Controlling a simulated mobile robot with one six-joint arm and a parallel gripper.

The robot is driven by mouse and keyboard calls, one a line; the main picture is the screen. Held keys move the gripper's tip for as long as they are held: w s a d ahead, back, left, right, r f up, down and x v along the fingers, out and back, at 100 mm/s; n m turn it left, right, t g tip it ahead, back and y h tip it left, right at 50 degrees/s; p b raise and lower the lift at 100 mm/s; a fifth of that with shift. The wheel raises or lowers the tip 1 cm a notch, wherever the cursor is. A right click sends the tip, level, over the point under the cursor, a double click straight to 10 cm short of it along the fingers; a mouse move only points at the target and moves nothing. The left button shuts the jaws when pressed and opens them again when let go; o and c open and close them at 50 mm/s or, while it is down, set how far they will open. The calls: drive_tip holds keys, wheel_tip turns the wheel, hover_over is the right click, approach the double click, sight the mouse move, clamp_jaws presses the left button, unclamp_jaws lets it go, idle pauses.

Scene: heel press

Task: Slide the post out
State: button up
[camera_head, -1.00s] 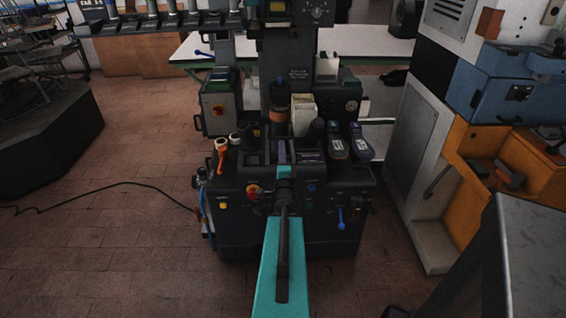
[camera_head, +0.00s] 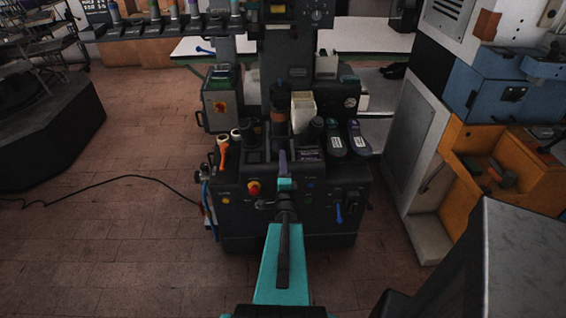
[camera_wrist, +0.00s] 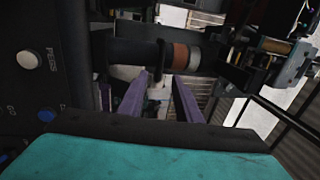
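The likely post is a dark upright cylinder with a brown band (camera_head: 278,115), standing in the middle of the black press (camera_head: 300,225). In the wrist view a dark cylinder (camera_wrist: 165,55) with brown and grey bands lies across the picture, just beyond my fingertips. My gripper (camera_head: 283,160) reaches toward the press front, below the post in the head view. Its two purple fingers, also in the wrist view (camera_wrist: 162,78), stand apart with nothing seen between them. I cannot tell whether they touch the post. The post's lower end is hidden in the head view.
A white bin (camera_head: 303,108) and two dark bottles with white labels (camera_head: 347,140) stand to the right of the post. An orange-handled tool (camera_head: 222,152) is at the left. An orange cabinet (camera_head: 515,180) stands at right. The brick floor (camera_head: 110,220) at left is mostly clear, with a cable.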

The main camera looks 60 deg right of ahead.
drive_tip(key=shift+p+v, duration=0.85)
drive_tip(key=shift+v, duration=0.1)
